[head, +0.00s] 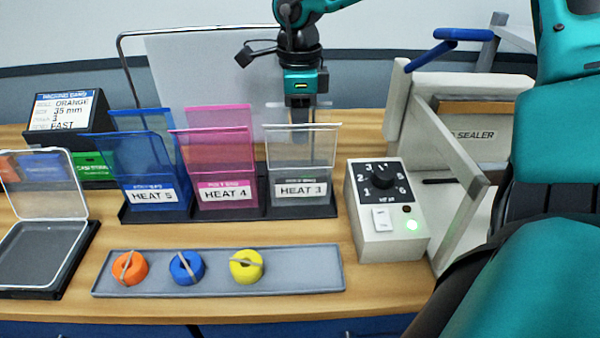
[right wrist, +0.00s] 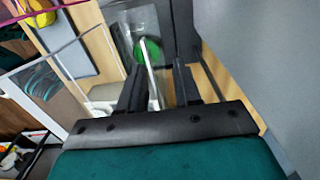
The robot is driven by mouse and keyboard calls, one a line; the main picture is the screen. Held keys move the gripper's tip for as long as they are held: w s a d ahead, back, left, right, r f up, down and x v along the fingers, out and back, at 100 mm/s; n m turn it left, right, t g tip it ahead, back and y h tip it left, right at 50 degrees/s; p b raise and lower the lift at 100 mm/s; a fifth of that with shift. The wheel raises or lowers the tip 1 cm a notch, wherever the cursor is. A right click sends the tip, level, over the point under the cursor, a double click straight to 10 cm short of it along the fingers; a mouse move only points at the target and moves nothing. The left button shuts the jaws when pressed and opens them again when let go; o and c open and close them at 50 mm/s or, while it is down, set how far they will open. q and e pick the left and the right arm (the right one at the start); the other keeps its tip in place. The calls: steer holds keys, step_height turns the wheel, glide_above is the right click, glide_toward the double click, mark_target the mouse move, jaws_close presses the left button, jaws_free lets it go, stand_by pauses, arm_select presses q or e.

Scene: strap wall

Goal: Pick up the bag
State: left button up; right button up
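Three see-through bag-like sleeves stand upright in a black rack (head: 225,208): a blue one labelled HEAT 5 (head: 140,160), a pink one labelled HEAT 4 (head: 213,155) and a clear grey one labelled HEAT 3 (head: 300,155). My right gripper (head: 300,108) points down at the top of the clear one, fingers apart to either side. In the right wrist view, the fingers of my right gripper (right wrist: 160,75) are apart. A green round thing (right wrist: 147,48) with a white strip shows beyond them, seemingly behind a clear sheet; whether they touch anything is unclear. My left gripper is out of view.
A clear-lidded box (head: 45,245) and an order card (head: 70,110) stand left. A dial box (head: 395,238) and sealer (head: 475,135) stand right.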

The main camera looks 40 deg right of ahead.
steer(key=shift+c, duration=0.4)
jaws_close()
steer(key=shift+r, duration=0.15)
